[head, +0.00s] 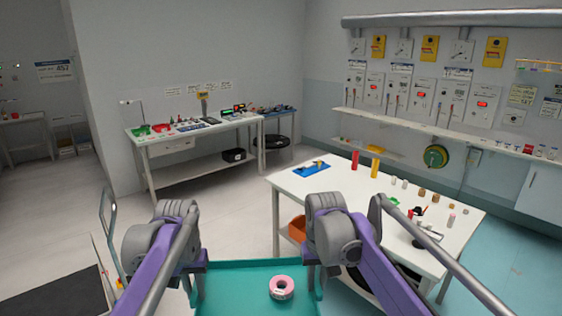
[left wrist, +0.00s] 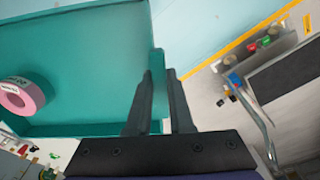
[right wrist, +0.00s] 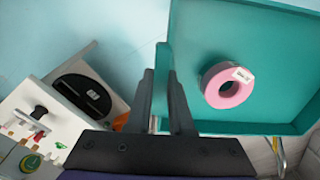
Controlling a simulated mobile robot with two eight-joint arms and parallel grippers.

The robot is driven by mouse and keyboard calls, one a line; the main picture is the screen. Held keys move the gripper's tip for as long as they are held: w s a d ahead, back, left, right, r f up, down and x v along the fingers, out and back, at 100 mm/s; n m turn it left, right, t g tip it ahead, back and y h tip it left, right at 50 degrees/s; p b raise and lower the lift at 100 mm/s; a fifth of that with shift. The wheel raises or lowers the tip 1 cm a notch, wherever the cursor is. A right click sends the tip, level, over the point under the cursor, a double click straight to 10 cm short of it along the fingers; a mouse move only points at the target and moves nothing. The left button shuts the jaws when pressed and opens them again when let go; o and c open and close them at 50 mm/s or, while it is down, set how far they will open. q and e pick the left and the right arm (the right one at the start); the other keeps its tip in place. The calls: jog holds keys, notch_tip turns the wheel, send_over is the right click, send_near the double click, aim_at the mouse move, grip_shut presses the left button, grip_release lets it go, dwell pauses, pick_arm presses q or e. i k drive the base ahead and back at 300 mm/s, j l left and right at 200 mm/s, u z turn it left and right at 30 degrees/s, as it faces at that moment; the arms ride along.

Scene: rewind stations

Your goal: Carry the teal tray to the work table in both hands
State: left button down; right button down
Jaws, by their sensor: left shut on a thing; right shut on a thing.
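The teal tray (head: 240,298) is held in front of me at the bottom of the head view, between my two arms. A pink roll of tape (head: 281,288) with a white label lies in it. My left gripper (left wrist: 160,85) is shut on the tray's side wall in the left wrist view. My right gripper (right wrist: 162,85) is shut on the opposite side wall in the right wrist view. In the head view both grippers' fingertips are hidden behind my arms. The white work table (head: 300,184) stands ahead to the right, apart from the tray.
The work table holds a blue mat (head: 311,168), red and yellow cylinders and several small items, mostly at its back and right. Its near left top is clear. Another white bench (head: 160,152) stands at the back left. Open floor lies ahead to the left.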

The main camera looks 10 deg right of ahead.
aim_at(360, 194)
jog(key=i, duration=2.75)
jog(key=i+j+z, duration=0.1)
jog(key=i+z, duration=0.35)
jog(key=z, duration=1.35)
jog(key=i+j, duration=0.05)
